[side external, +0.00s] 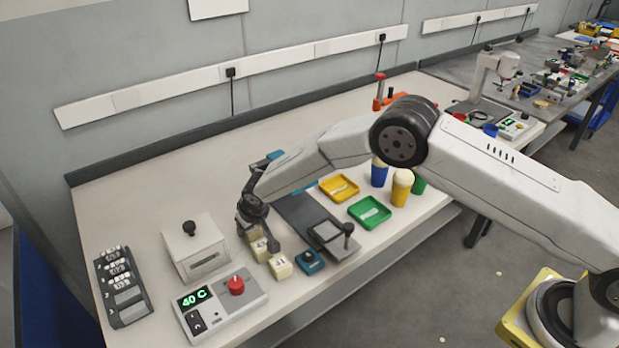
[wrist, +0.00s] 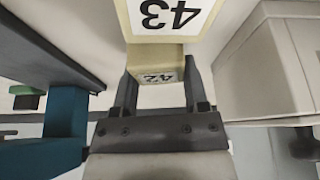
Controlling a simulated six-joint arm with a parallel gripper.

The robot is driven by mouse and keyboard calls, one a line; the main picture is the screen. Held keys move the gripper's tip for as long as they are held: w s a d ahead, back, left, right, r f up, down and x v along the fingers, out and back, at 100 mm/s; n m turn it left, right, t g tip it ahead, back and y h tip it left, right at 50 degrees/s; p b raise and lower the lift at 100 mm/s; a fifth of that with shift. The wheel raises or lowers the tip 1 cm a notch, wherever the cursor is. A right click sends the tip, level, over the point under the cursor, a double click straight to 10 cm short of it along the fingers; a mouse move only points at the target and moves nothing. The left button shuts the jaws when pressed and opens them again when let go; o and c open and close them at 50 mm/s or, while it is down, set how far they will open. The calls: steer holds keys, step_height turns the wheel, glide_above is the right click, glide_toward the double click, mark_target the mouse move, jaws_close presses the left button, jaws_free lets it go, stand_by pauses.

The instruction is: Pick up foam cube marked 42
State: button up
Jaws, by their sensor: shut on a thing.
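The foam cube marked 42 (wrist: 155,62) is pale cream and sits between the two fingers of my gripper (wrist: 160,88) in the wrist view. The fingers are shut on its sides. A second cream cube marked 43 (wrist: 165,20) shows large at the top edge, partly out of frame. In the side external view my gripper (side external: 259,240) is low over the bench, with small cream cubes at and beside its fingers. One cream cube (side external: 281,267) stands just to its right. The numbers are too small to read there, and the fingers partly hide the held cube.
A white box with a black knob (side external: 196,250) stands left of my gripper. A control unit reading 40 C (side external: 215,305) is in front of it.

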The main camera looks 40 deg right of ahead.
steer(key=shift+r, duration=0.65)
steer(key=s+d+r, duration=0.4)
steer(key=s+r, duration=0.7)
steer(key=s, duration=0.2)
steer(key=shift+s+r, duration=0.15)
steer(key=shift+s, duration=0.05)
steer(key=shift+d, duration=0.1)
